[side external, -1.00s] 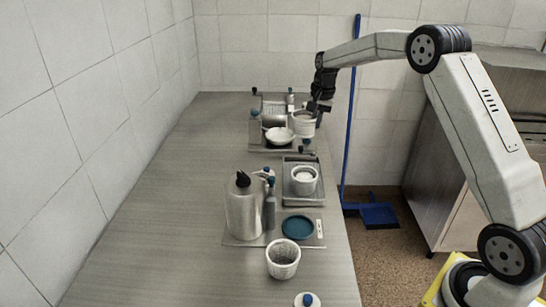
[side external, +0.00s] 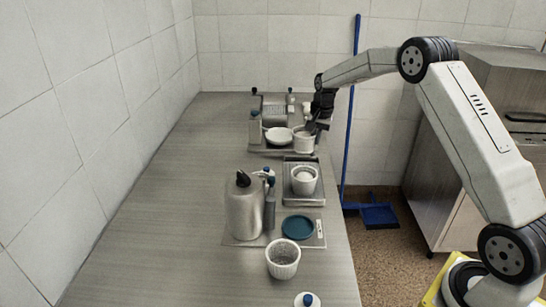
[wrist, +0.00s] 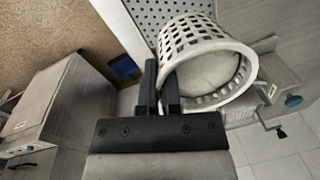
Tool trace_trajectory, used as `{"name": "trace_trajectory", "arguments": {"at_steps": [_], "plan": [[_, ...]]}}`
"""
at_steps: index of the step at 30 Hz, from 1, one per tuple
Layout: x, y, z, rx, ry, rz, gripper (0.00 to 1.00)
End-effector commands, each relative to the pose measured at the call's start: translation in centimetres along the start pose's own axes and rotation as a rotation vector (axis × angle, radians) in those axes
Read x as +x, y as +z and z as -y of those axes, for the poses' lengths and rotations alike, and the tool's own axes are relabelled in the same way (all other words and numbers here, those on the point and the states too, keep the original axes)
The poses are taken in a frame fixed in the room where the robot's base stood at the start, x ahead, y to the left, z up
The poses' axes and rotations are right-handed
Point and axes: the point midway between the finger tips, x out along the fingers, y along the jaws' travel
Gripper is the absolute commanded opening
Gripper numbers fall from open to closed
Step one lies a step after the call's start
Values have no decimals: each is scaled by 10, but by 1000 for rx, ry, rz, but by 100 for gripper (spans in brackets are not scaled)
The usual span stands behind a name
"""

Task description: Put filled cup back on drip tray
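My gripper (side external: 316,124) is at the far station, shut on the rim wall of a white perforated cup (side external: 302,142). In the wrist view the fingers (wrist: 160,90) pinch the left side of the cup (wrist: 192,36), one inside and one outside. The cup looks tilted in that view, with a pale surface inside; I cannot tell whether that is a filling or the bottom. A metal tray (side external: 290,202) nearer the camera holds another white cup (side external: 304,187). A perforated grey plate shows behind the held cup in the wrist view.
A white bowl (side external: 279,136) stands just left of the held cup. Nearer are a metal canister (side external: 243,214), a bottle (side external: 269,208), a blue-green disc (side external: 298,228) and a ribbed basket (side external: 283,263). The left of the bench is clear.

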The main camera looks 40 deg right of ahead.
Motion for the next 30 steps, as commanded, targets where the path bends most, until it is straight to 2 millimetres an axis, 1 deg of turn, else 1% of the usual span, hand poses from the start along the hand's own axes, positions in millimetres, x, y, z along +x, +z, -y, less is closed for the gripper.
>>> {"name": "trace_trajectory", "arguments": {"at_steps": [21,30], "plan": [[58,1,-6,0,0,1,0],[75,1,-8,1,0,0,0]]}}
